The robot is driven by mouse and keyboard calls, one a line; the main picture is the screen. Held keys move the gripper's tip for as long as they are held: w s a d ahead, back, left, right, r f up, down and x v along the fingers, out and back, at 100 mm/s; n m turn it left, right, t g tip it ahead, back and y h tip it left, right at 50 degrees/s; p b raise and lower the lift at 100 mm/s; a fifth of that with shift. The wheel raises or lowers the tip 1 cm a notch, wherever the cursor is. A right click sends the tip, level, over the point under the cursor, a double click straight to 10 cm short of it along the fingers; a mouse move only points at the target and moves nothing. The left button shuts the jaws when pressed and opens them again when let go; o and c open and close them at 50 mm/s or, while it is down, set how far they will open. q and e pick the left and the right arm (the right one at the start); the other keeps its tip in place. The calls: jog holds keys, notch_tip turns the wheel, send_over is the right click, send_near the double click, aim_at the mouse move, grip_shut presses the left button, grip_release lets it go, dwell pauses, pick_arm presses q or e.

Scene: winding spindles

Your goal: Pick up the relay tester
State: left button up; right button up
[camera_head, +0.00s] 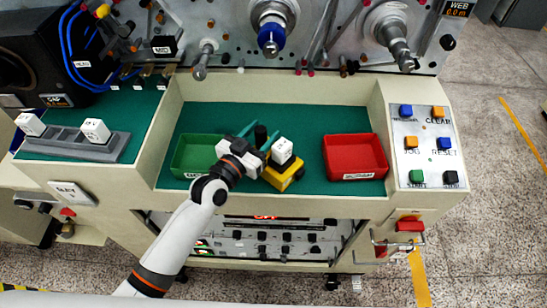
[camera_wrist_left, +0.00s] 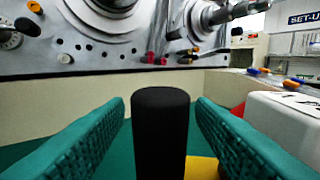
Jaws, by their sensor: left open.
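The relay tester (camera_head: 283,178) appears to be the yellow-based unit on the green mat between the two bins. A white relay cube (camera_head: 282,150) sits on it, and its black upright post (camera_head: 261,134) stands toward the left. The post (camera_wrist_left: 160,135) fills the middle of the left wrist view, with a bit of yellow behind it. My left gripper (camera_head: 258,139) is open, its teal fingers on either side of the post, with visible gaps. The arm hides part of the tester. My right gripper is not in view.
A green bin (camera_head: 193,153) is left of the gripper and a red bin (camera_head: 355,157) is right of the tester. A grey rack (camera_head: 68,140) with white cubes stands at far left. A button panel (camera_head: 425,145) is at right. Spindles project from the back panel.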

pick_arm(q)
jog(key=shift+s, duration=0.1)
jog(key=shift+c, duration=0.5)
grip_shut()
jog(key=shift+r, duration=0.1)
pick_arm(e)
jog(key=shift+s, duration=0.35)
pick_arm(q)
notch_tip(320, 180, up, 10)
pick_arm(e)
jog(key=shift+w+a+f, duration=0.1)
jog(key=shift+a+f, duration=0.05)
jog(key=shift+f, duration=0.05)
